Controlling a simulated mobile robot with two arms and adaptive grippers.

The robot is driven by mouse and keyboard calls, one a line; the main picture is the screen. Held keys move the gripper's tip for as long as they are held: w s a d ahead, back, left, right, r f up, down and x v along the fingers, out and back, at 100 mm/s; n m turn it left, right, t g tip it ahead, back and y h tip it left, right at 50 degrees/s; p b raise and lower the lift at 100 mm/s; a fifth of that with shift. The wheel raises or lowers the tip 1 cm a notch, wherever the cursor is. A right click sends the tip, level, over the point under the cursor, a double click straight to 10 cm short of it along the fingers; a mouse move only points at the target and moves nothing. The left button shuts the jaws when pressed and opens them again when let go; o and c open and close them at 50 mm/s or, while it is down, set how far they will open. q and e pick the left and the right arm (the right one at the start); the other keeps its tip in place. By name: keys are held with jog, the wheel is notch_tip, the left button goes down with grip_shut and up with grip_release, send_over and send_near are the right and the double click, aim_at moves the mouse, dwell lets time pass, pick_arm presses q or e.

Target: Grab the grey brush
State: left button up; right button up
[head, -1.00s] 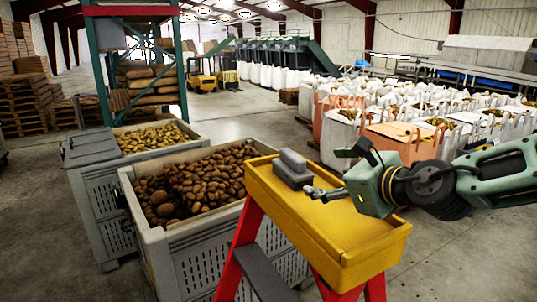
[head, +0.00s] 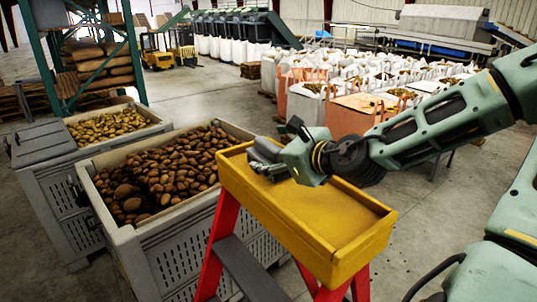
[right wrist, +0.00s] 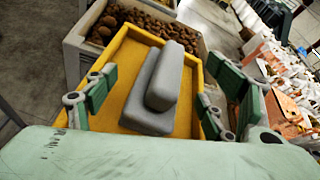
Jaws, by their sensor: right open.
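The grey brush (head: 264,151) sits on the far end of the yellow tray top (head: 330,220) of a red-legged ladder. In the right wrist view the brush (right wrist: 155,92) is a grey block with a narrower raised handle, lying on the yellow tray. My right gripper (head: 280,152) is at the brush and partly hides it in the head view. In the right wrist view its fingers (right wrist: 155,100) are spread on both sides of the brush, with yellow tray showing between them and it. My left gripper is not in view.
A grey crate of brown potatoes (head: 150,245) stands left of the ladder, with a crate of paler potatoes (head: 50,190) behind it. White and orange bulk bags (head: 345,120) stand beyond the arm. The near part of the tray is clear.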

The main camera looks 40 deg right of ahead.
aim_at(258, 151)
jog(key=shift+p+x, duration=0.4)
jog(key=shift+x, duration=0.65)
jog(key=shift+w+f, duration=0.2)
jog(key=shift+w, duration=0.3)
jog(key=shift+c, duration=1.3)
jog(key=c, duration=1.1)
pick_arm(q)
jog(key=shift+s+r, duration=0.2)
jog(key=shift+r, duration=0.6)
pick_arm(e)
jog(key=shift+c, duration=0.9)
jog(key=shift+r, duration=0.15)
